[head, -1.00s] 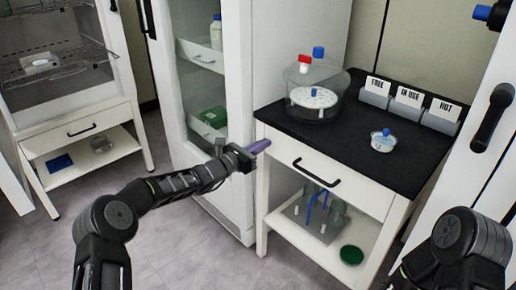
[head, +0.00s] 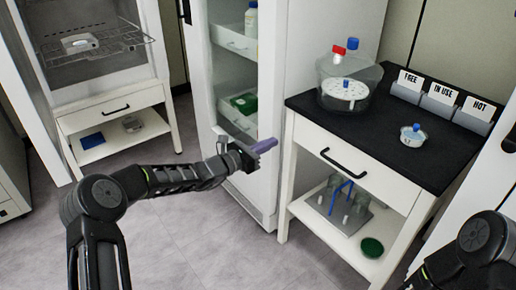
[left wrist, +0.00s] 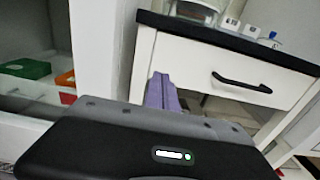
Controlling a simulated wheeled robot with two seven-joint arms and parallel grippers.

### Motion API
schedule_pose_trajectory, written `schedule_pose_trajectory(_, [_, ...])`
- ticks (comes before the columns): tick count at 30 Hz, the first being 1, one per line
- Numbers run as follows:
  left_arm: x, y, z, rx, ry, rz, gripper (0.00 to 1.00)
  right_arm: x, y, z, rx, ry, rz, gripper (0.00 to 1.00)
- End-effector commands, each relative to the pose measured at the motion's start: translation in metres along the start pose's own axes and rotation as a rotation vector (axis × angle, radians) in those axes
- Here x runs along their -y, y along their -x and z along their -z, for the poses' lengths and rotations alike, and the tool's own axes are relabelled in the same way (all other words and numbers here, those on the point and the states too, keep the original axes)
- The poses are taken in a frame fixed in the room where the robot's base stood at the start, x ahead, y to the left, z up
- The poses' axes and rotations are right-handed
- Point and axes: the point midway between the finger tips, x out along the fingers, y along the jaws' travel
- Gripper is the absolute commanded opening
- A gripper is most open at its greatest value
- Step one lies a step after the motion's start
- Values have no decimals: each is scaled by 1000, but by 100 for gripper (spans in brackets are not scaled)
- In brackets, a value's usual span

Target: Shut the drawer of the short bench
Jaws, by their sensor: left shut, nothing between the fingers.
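The short bench has a black top (head: 375,138) and a white drawer (head: 385,181) with a black bar handle (head: 346,164). The drawer front looks about flush with the frame; I see no clear gap. In the left wrist view the drawer front (left wrist: 205,68) and its handle (left wrist: 241,83) are ahead and to the right, apart from my gripper. My left gripper (head: 266,146), with purple fingers, is shut and empty, left of the bench's front left leg and apart from the handle. The fingers also show in the left wrist view (left wrist: 162,92). My right gripper is out of view.
A glass-doored cabinet (head: 293,50) stands left of the bench. A rack (head: 338,208) and green dish (head: 372,247) lie on the lower shelf. Floor (head: 195,235) ahead is clear.

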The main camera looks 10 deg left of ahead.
Motion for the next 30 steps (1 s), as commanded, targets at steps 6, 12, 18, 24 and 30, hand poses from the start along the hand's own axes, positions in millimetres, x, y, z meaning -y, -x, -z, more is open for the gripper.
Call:
schedule_pose_trajectory(6, [0, 34, -1, -1, 0, -1, 0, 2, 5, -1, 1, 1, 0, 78])
schedule_pose_trajectory(12, [0, 42, 0, 0, -1, 0, 0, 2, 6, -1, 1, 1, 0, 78])
schedule_pose_trajectory(18, [0, 41, 0, 0, -1, 0, 0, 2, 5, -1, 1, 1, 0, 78])
schedule_pose_trajectory(24, [0, 41, 1, -3, -9, -1, 0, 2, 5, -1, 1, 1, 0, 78])
schedule_pose_trajectory(30, [12, 44, 42, -152, -139, 31, 0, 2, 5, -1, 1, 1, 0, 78])
